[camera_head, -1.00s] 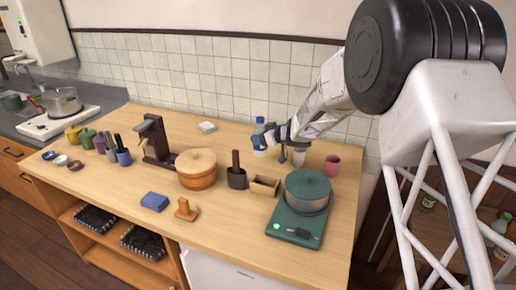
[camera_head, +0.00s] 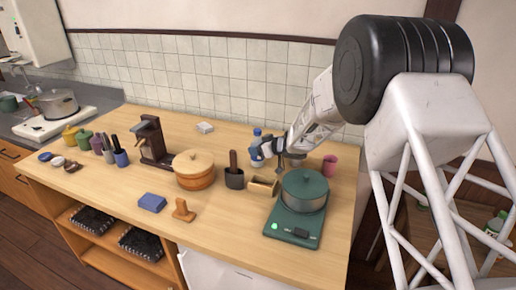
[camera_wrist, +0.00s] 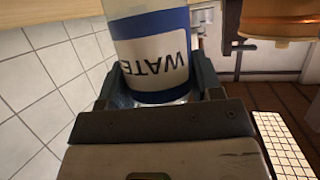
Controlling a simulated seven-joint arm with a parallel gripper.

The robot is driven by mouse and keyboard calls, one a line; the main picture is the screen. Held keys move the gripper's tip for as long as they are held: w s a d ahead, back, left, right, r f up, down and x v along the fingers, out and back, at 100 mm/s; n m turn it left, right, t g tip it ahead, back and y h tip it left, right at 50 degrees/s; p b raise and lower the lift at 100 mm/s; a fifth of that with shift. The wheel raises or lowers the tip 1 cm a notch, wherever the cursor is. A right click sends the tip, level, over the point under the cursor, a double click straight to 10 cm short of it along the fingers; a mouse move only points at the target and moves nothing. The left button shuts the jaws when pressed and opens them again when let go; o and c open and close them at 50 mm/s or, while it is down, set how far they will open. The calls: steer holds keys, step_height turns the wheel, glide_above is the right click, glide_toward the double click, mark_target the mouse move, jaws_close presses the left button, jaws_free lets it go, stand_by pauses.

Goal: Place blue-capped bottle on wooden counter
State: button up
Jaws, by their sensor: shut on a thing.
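The blue-capped bottle (camera_head: 256,143) is at the back of the wooden counter (camera_head: 225,228), in front of the tiled wall. My gripper (camera_head: 266,149) comes in from the right and is shut around it. In the wrist view, the bottle (camera_wrist: 155,50) sits between the fingers of my gripper (camera_wrist: 158,92); its blue-and-white label reads upside down there. The bottle looks close to upright in the head view. I cannot tell whether its base touches the counter.
A pink cup (camera_head: 330,164) is right of my gripper. A green pot (camera_head: 304,186) on a green scale (camera_head: 291,227), a small wooden box (camera_head: 262,188), a dark holder (camera_head: 234,178) and a lidded wooden tub (camera_head: 194,172) stand in front. Bare counter lies left of the bottle.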

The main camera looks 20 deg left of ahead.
steer(key=shift+f, duration=0.15)
steer(key=o, duration=1)
steer(key=shift+d+r, duration=0.2)
steer(key=shift+r, duration=0.05)
steer(key=shift+v, duration=3.55)
steer(key=shift+f, duration=0.1)
